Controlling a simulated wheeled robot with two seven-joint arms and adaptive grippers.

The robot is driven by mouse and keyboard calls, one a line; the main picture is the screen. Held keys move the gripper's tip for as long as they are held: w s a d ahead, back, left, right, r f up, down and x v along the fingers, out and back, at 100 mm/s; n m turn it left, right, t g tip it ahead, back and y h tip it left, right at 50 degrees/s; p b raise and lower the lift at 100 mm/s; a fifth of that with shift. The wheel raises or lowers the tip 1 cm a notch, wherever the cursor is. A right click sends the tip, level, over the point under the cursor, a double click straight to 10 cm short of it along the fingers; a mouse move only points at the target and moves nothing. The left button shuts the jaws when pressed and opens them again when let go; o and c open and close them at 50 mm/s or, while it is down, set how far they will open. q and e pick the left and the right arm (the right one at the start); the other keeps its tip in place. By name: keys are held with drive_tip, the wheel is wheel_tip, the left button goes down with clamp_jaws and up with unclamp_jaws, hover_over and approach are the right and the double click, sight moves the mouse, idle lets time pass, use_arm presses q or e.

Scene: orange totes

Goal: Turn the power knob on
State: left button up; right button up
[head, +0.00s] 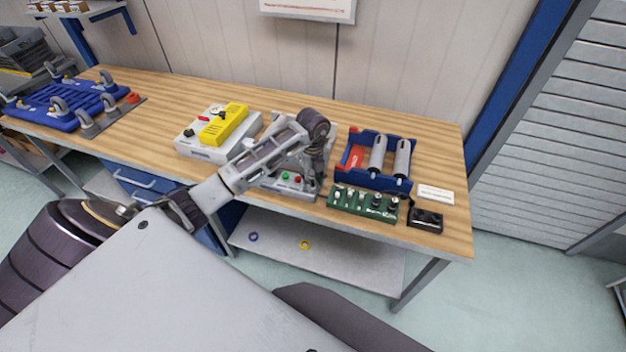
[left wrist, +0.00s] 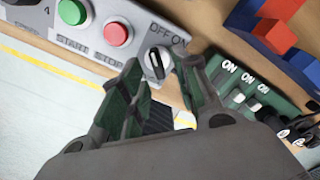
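The grey control panel (head: 294,183) stands on the wooden bench in the head view. In the left wrist view, the panel (left wrist: 110,12) has a green START button (left wrist: 72,11), a red STOP button (left wrist: 116,34) and a power knob (left wrist: 156,62) with a black pointer. The pointer seems to lean toward OFF rather than ON. My left gripper (left wrist: 160,66) is open, with one fingertip on each side of the knob; whether they touch it is unclear. In the head view my left gripper (head: 316,175) is over the panel's right end, hiding the knob. My right gripper is not in view.
A green switch board (head: 362,204) is close to the right of the panel. A blue holder (head: 352,177) with two grey cylinders stands behind it. A yellow device (head: 223,125) is on the left. A black box (head: 426,221) sits near the bench's front edge.

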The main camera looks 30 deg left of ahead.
use_arm(q)
drive_tip(key=shift+f, duration=0.35)
clamp_jaws()
